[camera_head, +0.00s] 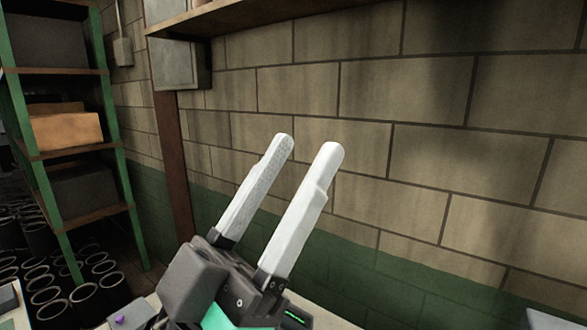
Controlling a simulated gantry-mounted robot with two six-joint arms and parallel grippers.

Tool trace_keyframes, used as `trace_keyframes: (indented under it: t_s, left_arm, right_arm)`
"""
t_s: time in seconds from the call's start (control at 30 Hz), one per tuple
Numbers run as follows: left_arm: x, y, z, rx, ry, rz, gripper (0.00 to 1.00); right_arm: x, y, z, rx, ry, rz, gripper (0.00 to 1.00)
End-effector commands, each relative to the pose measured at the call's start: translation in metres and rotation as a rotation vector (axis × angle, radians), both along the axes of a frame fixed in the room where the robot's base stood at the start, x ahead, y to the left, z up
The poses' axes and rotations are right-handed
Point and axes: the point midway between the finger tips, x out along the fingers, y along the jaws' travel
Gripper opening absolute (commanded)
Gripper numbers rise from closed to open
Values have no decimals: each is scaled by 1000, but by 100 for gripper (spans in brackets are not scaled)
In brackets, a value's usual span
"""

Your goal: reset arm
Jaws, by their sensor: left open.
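My left gripper (306,148) shows in the lower middle of the head view, its two white fingers pointing up and slightly right. The fingers stand apart with a gap between them, and nothing is held. The gripper is open in front of the block wall. My right gripper is out of view.
A green-framed shelf (46,155) with boxes, one of them orange-brown (66,130), stands at the left. Several dark cylindrical sleeves (84,297) stand at the lower left. A block wall (420,150) fills the back. A wooden ledge (240,14) juts out at the top.

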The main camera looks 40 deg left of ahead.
Motion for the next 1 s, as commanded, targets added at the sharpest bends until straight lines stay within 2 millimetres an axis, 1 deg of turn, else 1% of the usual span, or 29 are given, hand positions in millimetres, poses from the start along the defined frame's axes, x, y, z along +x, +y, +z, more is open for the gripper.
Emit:
trace_keyframes:
  t_s: [0.07,0.17,0.27,0.3,0.4,0.43,0.5,0.67,1.0]
  left_arm:
    - [0,0,5,1,1,2,52]
    - [0,1,27,1,1,4,52]
    - [1,1,64,1,1,4,52]
    - [1,1,79,1,1,5,52]
    - [1,1,111,1,1,6,52]
    - [1,1,117,1,0,6,52]
    - [1,1,123,1,0,6,52]
    - [1,1,116,2,2,6,52]
    - [1,1,116,2,2,6,52]
  right_arm:
    - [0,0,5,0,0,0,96]
    - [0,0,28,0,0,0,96]
    - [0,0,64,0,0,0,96]
    - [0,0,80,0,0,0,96]
    - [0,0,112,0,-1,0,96]
    - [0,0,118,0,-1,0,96]
    - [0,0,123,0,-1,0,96]
    - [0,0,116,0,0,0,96]
    - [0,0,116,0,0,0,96]
